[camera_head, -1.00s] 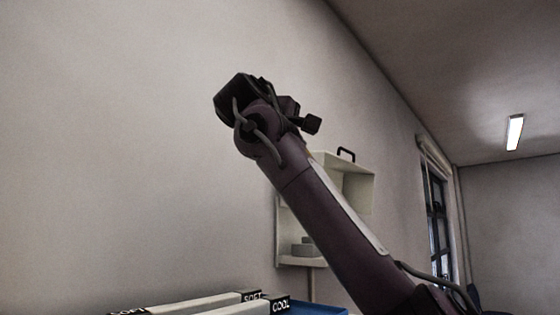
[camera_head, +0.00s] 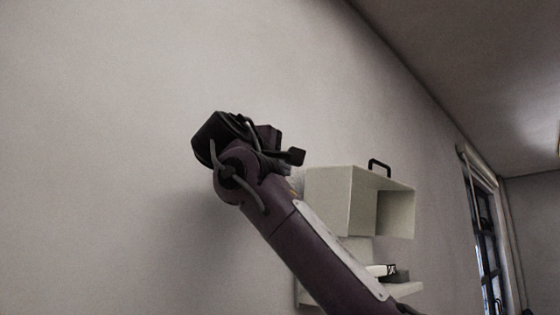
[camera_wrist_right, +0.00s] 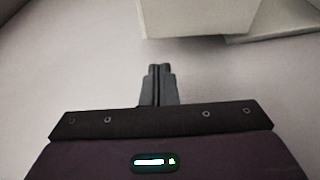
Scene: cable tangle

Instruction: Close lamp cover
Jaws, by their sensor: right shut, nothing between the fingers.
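A pale, box-shaped fixture (camera_head: 328,200) with a black handle (camera_head: 380,167) on top is mounted on the wall in the head view. Its right side shows an open recess. I cannot tell which part is the lamp cover, and my arm hides some of the lower part. My right gripper (camera_head: 295,156) is up and left of the fixture in the picture, apart from it. In the right wrist view the fingers (camera_wrist_right: 158,69) are together and empty, below the pale fixture's edge (camera_wrist_right: 195,20). My left gripper is not in view.
A pale lower ledge (camera_head: 404,289) holds small dark and white items (camera_head: 390,273), partly behind my right arm. A window (camera_head: 485,240) is at the far right. The plain wall (camera_head: 100,150) on the left is clear.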

